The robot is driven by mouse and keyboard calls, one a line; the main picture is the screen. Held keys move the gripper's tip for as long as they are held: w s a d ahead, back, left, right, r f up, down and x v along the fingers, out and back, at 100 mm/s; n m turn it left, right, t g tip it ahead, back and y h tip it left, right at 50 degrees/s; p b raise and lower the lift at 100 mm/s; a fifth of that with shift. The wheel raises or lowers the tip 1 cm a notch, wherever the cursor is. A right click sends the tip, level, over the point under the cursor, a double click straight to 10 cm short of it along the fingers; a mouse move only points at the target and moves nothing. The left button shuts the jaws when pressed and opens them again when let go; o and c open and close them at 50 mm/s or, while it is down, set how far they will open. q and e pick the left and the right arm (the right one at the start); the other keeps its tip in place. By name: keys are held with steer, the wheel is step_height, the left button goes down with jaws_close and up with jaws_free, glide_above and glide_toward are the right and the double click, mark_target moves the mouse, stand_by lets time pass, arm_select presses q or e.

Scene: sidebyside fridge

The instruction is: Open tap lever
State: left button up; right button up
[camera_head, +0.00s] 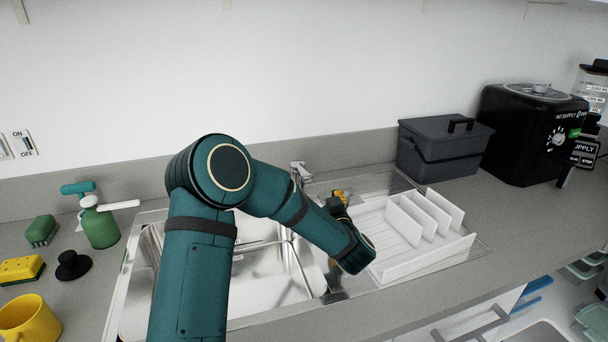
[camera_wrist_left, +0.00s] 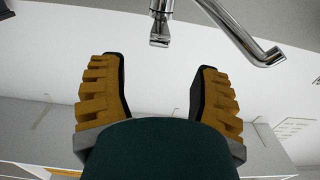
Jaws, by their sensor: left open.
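The chrome tap (camera_head: 301,172) stands behind the sink, partly hidden by my left arm in the head view. In the left wrist view, a short chrome part of the tap (camera_wrist_left: 160,28) shows at the top centre and a long bent tube (camera_wrist_left: 240,35) runs to the right. I cannot tell for sure which part is the lever. My left gripper (camera_head: 340,197) is just right of the tap in the head view. In the left wrist view its yellow and black fingers (camera_wrist_left: 157,88) are wide apart with nothing between them; the tap is beyond them.
The steel sink (camera_head: 140,290) lies under my left arm. A white drying rack (camera_head: 430,262) is to its right, with a dark grey bin (camera_head: 440,150) and a black appliance (camera_head: 510,150) behind. A green spray bottle (camera_head: 100,228), a sponge (camera_head: 20,269) and a yellow mug (camera_head: 25,318) stand left.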

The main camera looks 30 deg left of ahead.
mark_target(306, 176)
arm_select(q)
steer(key=b+x, duration=0.1)
steer(key=x, duration=1.2)
steer(key=shift+o, duration=0.2)
steer(key=shift+d, duration=0.1)
jaws_close()
